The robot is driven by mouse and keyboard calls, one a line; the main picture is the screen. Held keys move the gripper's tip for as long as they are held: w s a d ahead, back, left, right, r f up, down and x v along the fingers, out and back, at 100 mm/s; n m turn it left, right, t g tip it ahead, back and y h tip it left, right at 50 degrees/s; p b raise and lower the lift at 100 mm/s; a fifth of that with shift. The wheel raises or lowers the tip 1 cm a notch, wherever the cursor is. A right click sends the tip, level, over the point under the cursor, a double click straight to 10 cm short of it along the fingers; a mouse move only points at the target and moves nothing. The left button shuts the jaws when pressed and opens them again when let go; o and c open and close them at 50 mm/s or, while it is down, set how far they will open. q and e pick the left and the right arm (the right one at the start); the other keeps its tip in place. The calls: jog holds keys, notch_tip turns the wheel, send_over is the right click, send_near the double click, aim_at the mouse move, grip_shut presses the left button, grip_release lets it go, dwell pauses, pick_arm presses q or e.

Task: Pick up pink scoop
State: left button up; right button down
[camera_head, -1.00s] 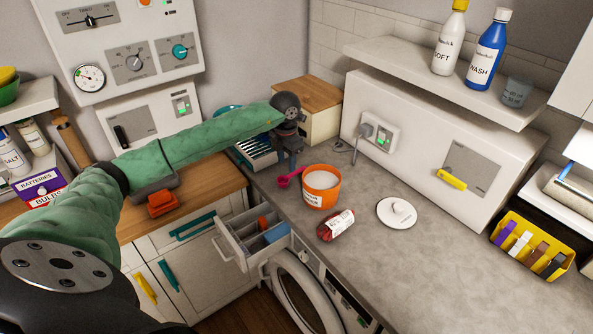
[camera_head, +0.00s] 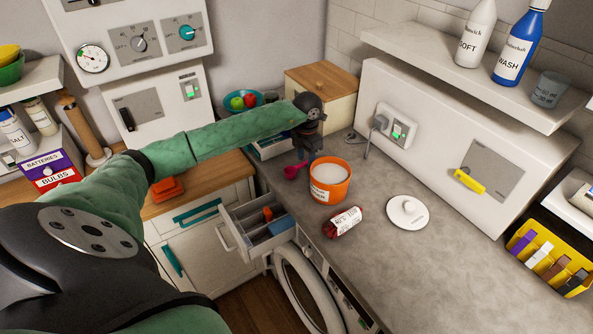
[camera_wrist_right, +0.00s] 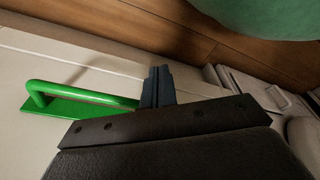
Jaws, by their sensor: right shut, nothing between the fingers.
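The pink scoop (camera_head: 293,171) lies on the grey worktop (camera_head: 398,258), just left of an orange tub (camera_head: 331,193) of white powder. My left gripper (camera_head: 306,155) points down close behind the scoop, beside the tub. Its fingers are small and dark here, so I cannot tell whether they are open or touch the scoop. In the right wrist view my right gripper (camera_wrist_right: 158,87) is shut and empty, with its fingertips by the end of a green bar handle (camera_wrist_right: 82,94) on a pale front.
A red packet (camera_head: 343,222) and a white lid (camera_head: 407,212) lie in front of and right of the tub. An open divided drawer (camera_head: 232,218) juts out below the worktop edge. A wooden-lidded box (camera_head: 321,78) stands behind my left gripper. The worktop's front right is clear.

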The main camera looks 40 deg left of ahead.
aim_at(305, 162)
pick_arm(q)
jog(key=shift+s+a+f, duration=0.1)
jog(key=shift+f, duration=0.45)
grip_shut()
pick_arm(e)
jog(key=shift+w+a+r, duration=0.1)
jog(key=shift+w+r, duration=0.05)
jog(key=shift+r, duration=0.15)
